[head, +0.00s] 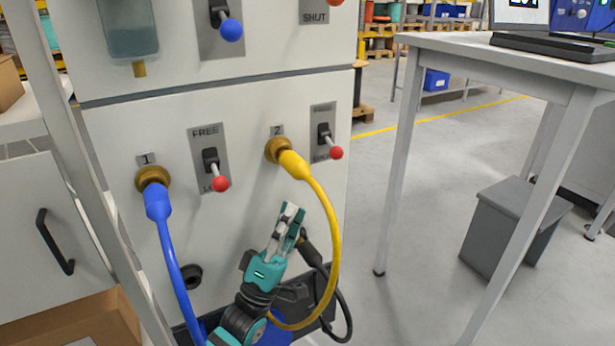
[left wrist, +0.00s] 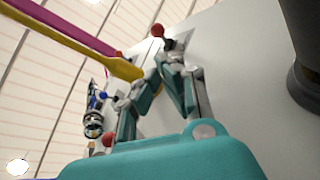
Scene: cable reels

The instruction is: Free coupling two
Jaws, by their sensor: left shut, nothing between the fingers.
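Coupling two (head: 278,150) is a brass socket on the white panel, with a yellow cable (head: 331,235) plugged into it. Its lever (head: 327,135) to the right ends in a red ball (head: 336,152) and points down; its labels are partly hidden. My left gripper (head: 290,213) is shut and empty, below coupling two and left of the hanging yellow cable. My right gripper is not in view.
Coupling one (head: 152,178) holds a blue cable (head: 170,255); its lever with a red ball (head: 220,184) also points down. A blue-ball lever (head: 231,30) sits above. A black cable (head: 346,312) hangs beside my gripper. A grey table (head: 455,45) stands right.

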